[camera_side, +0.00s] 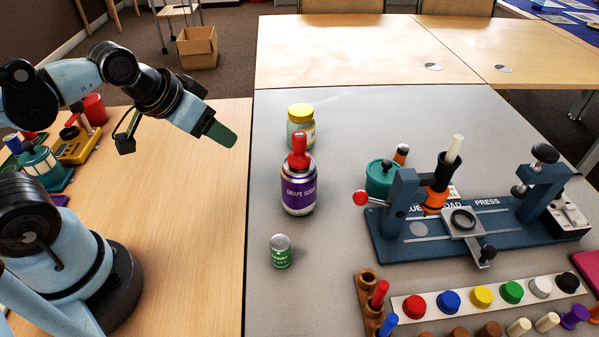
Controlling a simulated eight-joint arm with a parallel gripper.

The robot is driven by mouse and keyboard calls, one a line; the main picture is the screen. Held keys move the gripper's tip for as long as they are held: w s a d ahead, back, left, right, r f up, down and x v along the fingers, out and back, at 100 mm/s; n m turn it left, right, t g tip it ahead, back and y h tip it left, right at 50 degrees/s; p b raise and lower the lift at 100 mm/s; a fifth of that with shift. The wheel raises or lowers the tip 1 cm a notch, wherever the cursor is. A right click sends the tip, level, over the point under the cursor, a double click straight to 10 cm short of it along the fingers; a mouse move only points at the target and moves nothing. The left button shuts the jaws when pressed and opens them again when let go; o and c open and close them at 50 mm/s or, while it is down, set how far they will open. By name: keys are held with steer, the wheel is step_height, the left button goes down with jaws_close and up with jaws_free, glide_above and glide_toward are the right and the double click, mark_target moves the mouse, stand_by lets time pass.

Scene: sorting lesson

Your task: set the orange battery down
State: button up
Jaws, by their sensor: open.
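A small orange cylinder with a dark band (401,154), which looks like the orange battery, stands upright behind a teal lidded pot on the grey table. Its lower part is hidden by the pot and the press. My gripper (178,142) is at the upper left, above the wooden table near its edge with the grey one.
A blue press (490,238), the teal pot (380,178), a grape soda can (298,192), a yellow-lidded jar (301,112) and a small green can (280,252) stand on the grey table (330,255). Coloured caps (448,301) line the front. The far left of the grey table is clear.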

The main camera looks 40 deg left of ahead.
steer(key=n+g+h, duration=0.2)
steer(key=n+h, duration=0.6)
steer(key=n, duration=1.6)
glide_above(401, 146)
steer(key=s+a, duration=0.5)
steer(key=a, duration=0.2)
step_height(401, 146, down, 5)
steer(key=x, duration=0.6)
steer(key=shift+w+d+f, duration=0.15)
steer(key=shift+w+d, duration=0.1)
steer(key=shift+d, duration=0.05)
steer(key=shift+x, duration=2.6)
steer(key=shift+w, duration=0.1)
jaws_close()
